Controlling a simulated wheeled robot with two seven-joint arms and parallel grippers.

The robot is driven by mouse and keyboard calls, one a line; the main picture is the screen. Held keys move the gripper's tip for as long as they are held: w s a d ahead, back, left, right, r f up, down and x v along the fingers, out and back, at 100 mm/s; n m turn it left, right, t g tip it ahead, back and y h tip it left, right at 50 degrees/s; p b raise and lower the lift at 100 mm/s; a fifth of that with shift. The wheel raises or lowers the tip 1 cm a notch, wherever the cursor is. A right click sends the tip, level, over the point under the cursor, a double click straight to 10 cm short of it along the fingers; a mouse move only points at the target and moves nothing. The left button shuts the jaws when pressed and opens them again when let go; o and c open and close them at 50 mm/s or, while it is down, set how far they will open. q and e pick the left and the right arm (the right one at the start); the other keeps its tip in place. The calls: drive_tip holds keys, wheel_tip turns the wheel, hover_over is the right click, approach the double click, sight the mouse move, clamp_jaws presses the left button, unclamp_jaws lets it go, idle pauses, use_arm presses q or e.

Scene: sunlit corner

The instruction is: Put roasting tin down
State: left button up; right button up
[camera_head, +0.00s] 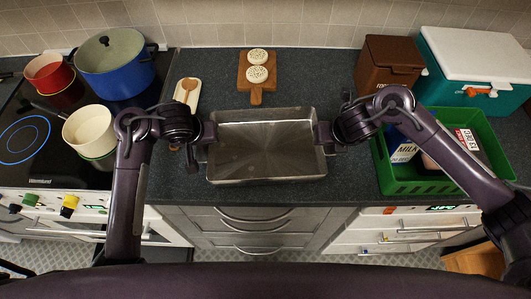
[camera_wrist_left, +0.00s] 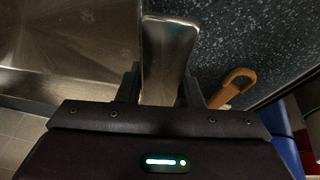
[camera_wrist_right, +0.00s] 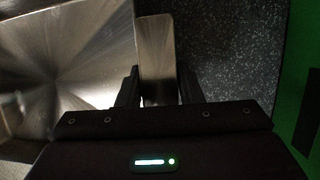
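The roasting tin (camera_head: 266,150) is a rectangular, empty metal tin over the dark countertop (camera_head: 300,78), close to its front edge. I cannot tell whether its base touches the counter. My left gripper (camera_head: 205,134) is at its left end, and the left wrist view shows the fingers on either side of the tin's metal handle (camera_wrist_left: 167,55). My right gripper (camera_head: 325,133) is at the right end, with its fingers on either side of the other handle (camera_wrist_right: 156,55). Both grippers look shut on the handles. The tin looks roughly level.
Behind the tin is a wooden board (camera_head: 256,93) with two round crumpet-like items. A spoon rest (camera_head: 179,108) with a wooden spoon lies at left. A green crate (camera_head: 400,178) with a milk carton stands at right. The hob at left holds several pots, including a blue one (camera_head: 118,75).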

use_arm(q)
drive_tip(key=o, duration=0.4)
drive_tip(key=shift+r, duration=0.1)
drive_tip(key=shift+c, duration=0.2)
use_arm(e)
drive_tip(key=o, duration=0.4)
drive_tip(key=shift+c, duration=0.2)
drive_tip(key=shift+r, duration=0.1)
